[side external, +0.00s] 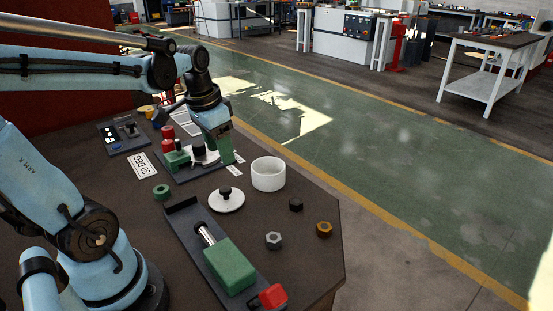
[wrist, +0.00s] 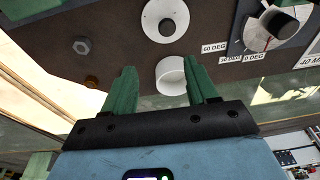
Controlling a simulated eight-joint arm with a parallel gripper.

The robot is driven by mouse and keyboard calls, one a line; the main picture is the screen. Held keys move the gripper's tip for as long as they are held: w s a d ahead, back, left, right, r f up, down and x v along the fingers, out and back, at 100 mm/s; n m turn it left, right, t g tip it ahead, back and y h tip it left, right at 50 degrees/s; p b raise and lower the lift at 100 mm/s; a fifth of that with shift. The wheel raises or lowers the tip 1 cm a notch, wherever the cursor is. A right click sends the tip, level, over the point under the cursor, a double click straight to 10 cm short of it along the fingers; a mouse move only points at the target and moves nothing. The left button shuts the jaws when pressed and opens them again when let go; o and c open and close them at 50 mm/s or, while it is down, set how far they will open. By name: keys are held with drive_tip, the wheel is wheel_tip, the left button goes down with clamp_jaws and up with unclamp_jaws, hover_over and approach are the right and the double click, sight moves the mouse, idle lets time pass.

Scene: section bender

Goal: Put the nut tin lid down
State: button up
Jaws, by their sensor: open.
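The nut tin lid (side external: 228,206), a white disc with a black knob, lies flat on the dark table. It also shows at the top of the wrist view (wrist: 152,18). The open white nut tin (side external: 268,178) stands upright beside it, apart from it. The tin shows between and beyond my fingers in the wrist view (wrist: 171,78). My gripper (wrist: 160,66) has its green fingers spread with nothing between them. In the side view my gripper (side external: 229,158) is above the table, behind the lid and partly in front of the bending device.
A grey nut (side external: 273,240), a brass nut (side external: 324,230), a black nut (side external: 296,204) and a green ring (side external: 161,191) lie loose.

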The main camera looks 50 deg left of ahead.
drive_tip(key=d+f+t, duration=0.1)
drive_tip(key=d+t, duration=0.4)
drive_tip(key=d, duration=0.7)
drive_tip(key=shift+w, duration=0.3)
